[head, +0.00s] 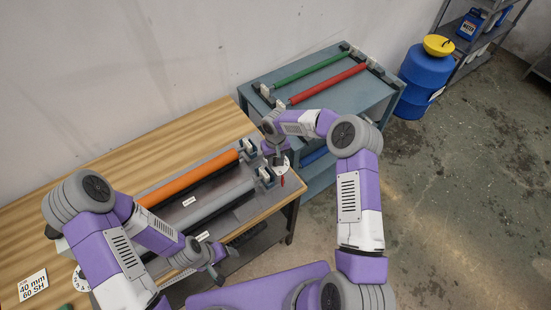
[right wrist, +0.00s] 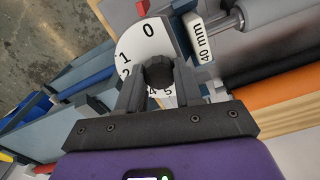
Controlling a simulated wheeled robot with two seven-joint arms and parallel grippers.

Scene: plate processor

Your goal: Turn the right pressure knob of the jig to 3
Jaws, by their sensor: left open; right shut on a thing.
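The jig (head: 215,200) lies on the wooden table with an orange roller (head: 185,183) and a grey roller (head: 218,200). At its right end is the right pressure knob, a white numbered dial (head: 279,168) with a black centre grip (right wrist: 158,72). In the right wrist view, a red pointer (right wrist: 142,8) sits at the dial's rim, nearest the 0. The 1 is further left, and the other numbers are partly hidden by my fingers. My right gripper (right wrist: 158,88) is shut on the black grip. My left gripper (head: 217,268) is open and empty in front of the jig.
The left dial (head: 80,280) is partly hidden by my left arm. A "40 mm 60 SH" card (head: 33,286) lies on the table. A blue-grey cart (head: 310,75) with a green roller (head: 311,67) and red roller (head: 328,83) stands behind. A blue barrel (head: 425,70) stands right.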

